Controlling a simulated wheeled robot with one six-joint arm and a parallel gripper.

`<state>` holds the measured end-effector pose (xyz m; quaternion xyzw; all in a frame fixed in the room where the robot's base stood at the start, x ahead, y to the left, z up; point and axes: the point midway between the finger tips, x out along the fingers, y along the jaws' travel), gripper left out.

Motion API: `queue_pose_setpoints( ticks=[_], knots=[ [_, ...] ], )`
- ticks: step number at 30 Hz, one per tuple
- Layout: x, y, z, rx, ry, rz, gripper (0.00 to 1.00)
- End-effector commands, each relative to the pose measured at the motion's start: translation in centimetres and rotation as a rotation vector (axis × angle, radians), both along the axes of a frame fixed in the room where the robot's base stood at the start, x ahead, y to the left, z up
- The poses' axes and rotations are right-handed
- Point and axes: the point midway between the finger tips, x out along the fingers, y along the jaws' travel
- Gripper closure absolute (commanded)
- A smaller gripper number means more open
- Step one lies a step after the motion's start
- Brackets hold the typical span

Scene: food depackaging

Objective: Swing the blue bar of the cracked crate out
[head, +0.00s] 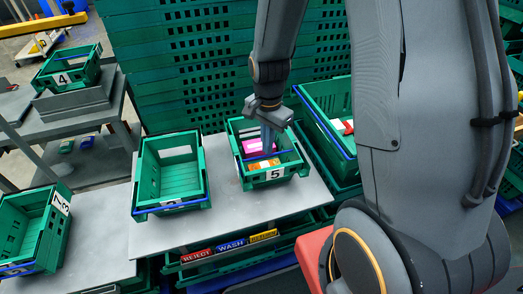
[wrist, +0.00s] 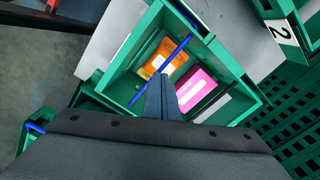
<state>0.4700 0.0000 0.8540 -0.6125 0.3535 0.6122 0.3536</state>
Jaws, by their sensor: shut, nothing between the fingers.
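The crate labelled 5 (head: 284,172) is a green open crate on the grey table, below my arm. Its blue bar (head: 285,153) runs across the opening; the bar also shows diagonally in the wrist view (wrist: 183,43). Inside lie a pink packet (wrist: 196,90) and an orange packet (wrist: 158,62). My gripper (head: 267,148) is shut and empty, pointing down into the crate opening. In the wrist view its fingertips (wrist: 164,80) appear beside the bar; I cannot tell whether they touch it. I cannot make out a crack on any crate.
An empty green crate (head: 201,160) with a blue bar at its front stands to the left. Another crate (head: 28,226) is at the far left. A crate with a red and white item (head: 344,126) is at the right. Tall stacked green crates (head: 190,60) close off the back.

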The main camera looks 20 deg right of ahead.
Motion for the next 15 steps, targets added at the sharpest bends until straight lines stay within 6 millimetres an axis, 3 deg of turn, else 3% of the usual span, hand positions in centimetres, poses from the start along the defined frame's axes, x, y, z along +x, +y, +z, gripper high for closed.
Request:
queue_pose_setpoints(
  ticks=[15],
  knots=[
    [1.8, -0.1, 0.0, 0.0, 0.001, 0.0, 1.0]
  ],
)
